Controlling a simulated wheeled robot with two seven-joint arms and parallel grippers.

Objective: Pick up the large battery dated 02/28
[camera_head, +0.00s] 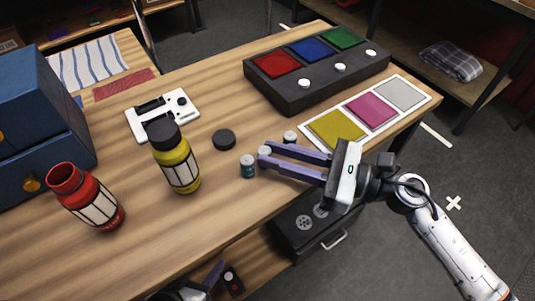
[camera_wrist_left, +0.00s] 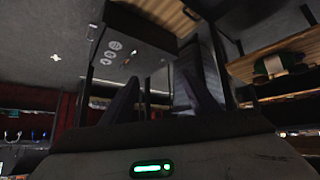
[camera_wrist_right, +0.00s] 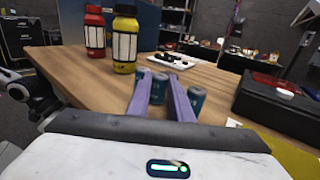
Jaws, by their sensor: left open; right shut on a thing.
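Three small batteries with teal bodies and pale tops stand near the table's front edge: a left one (camera_head: 248,168), a middle one (camera_head: 264,151) and a right one (camera_head: 290,137). Their dates are too small to read. My right gripper (camera_head: 263,156) reaches in from the right and is shut on the middle battery, which also shows between the fingers in the right wrist view (camera_wrist_right: 159,90). The left and right batteries are just outside the fingers. I cannot tell whether the held battery is off the table. My left gripper (camera_head: 213,277) is open, low in front of the table.
A yellow bottle (camera_head: 176,160), a red bottle (camera_head: 88,196), a black disc (camera_head: 224,139) and a white device (camera_head: 162,115) are on the table (camera_head: 215,225). A dark button box (camera_head: 318,75) and a colour card (camera_head: 369,110) lie behind my right gripper. Blue drawers (camera_head: 40,125) stand left.

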